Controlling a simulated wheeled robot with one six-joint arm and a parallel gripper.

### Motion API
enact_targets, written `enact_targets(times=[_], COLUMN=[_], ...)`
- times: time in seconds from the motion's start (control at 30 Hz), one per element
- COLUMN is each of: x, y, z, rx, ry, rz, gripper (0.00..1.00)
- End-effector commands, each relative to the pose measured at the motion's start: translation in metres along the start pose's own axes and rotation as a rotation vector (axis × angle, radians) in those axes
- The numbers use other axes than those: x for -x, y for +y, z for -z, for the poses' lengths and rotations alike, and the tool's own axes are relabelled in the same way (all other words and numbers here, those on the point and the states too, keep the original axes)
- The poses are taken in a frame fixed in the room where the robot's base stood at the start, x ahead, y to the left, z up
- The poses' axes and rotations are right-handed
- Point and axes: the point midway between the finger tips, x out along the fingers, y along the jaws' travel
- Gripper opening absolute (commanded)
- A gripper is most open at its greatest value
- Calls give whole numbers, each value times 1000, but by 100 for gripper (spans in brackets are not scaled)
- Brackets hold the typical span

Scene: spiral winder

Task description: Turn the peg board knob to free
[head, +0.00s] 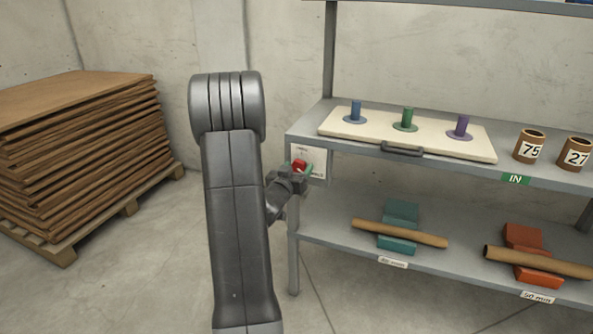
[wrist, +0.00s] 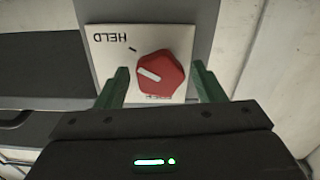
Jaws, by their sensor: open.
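The red knob (wrist: 162,72) sits on a white plate (wrist: 108,76) that appears upside down in the wrist view. The word HELD and a dark tick show on the plate at upper left. The knob's white mark points left and slightly up, below that tick; a second label under the knob is mostly hidden. My gripper (wrist: 160,84) is open, with a green finger on each side of the knob; I cannot tell if they touch it. In the head view the knob (head: 299,166) is on the shelf's left end, below the cream peg board (head: 340,128).
The peg board carries blue, green and purple pegs and has a dark handle. Numbered tubes (head: 529,146) stand to its right. The lower shelf (head: 325,237) holds rolls on teal and red blocks. A stack of brown sheets (head: 85,130) on a pallet is at left.

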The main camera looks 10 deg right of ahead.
Motion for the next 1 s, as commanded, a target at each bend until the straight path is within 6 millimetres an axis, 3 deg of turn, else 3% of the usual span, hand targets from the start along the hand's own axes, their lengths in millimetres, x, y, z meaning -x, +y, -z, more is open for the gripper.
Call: enact_targets(times=[0.1, 0.33, 0.67, 1.0], x=[0, 0, 0, 1], y=[0, 0, 0, 0], z=[0, 0, 1, 2], rx=[0, 0, 43, 271], ry=[0, 0, -1, -2], rz=[0, 0, -1, -1], gripper=[60, 18, 18, 18])
